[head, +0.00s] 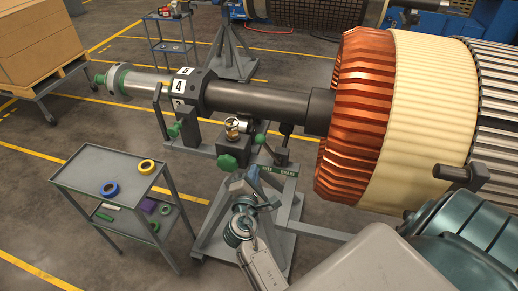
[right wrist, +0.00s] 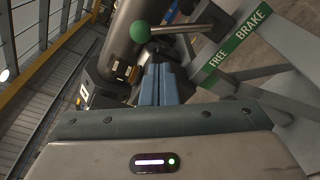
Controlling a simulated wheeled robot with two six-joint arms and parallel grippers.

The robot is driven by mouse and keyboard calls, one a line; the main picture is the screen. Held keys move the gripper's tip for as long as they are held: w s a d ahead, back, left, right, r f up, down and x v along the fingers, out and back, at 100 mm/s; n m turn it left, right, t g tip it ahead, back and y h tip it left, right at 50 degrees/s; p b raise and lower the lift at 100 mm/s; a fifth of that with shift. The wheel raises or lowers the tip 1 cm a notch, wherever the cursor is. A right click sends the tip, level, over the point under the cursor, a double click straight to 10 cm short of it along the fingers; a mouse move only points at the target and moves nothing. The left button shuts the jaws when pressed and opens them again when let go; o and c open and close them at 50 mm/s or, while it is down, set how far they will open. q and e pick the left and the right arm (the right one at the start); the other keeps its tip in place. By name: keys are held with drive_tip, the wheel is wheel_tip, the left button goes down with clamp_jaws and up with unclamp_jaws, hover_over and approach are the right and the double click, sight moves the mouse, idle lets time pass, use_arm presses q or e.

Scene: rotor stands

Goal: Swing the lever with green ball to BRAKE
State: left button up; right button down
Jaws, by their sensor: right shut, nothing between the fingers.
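The lever's green ball (head: 260,139) stands on the rotor stand, above the FREE end of the label plate (head: 280,173). In the right wrist view the green ball (right wrist: 140,32) sits at the left end of a grey rod, and the green label (right wrist: 236,42) reads FREE and BRAKE. My right gripper (head: 252,174) is just below the ball in the head view. Its blue fingers (right wrist: 161,84) are shut and empty, pointing toward the rod and close to it. I cannot tell whether they touch it. My left gripper is out of view.
The rotor shaft (head: 258,100) passes above. A grey cart (head: 98,172) with tape rolls stands left; the copper rotor (head: 357,115) is right.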

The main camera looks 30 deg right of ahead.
sight(269, 151)
drive_tip(key=x, duration=1)
idle(0.4)
drive_tip(key=shift+s+d+r+m+b, duration=0.1)
drive_tip(key=shift+d+r+m+b, duration=0.05)
drive_tip(key=shift+m+b, duration=0.2)
drive_tip(key=shift+s+r, duration=0.1)
drive_tip(key=s+d+r+m+t+h+b, duration=0.1)
drive_tip(key=s+d+m+b, duration=0.5)
drive_tip(key=m+b, duration=0.6)
drive_tip(key=shift+s+d+r+b, duration=0.2)
drive_tip(key=shift+s+b, duration=0.5)
drive_tip(key=shift+b, duration=0.25)
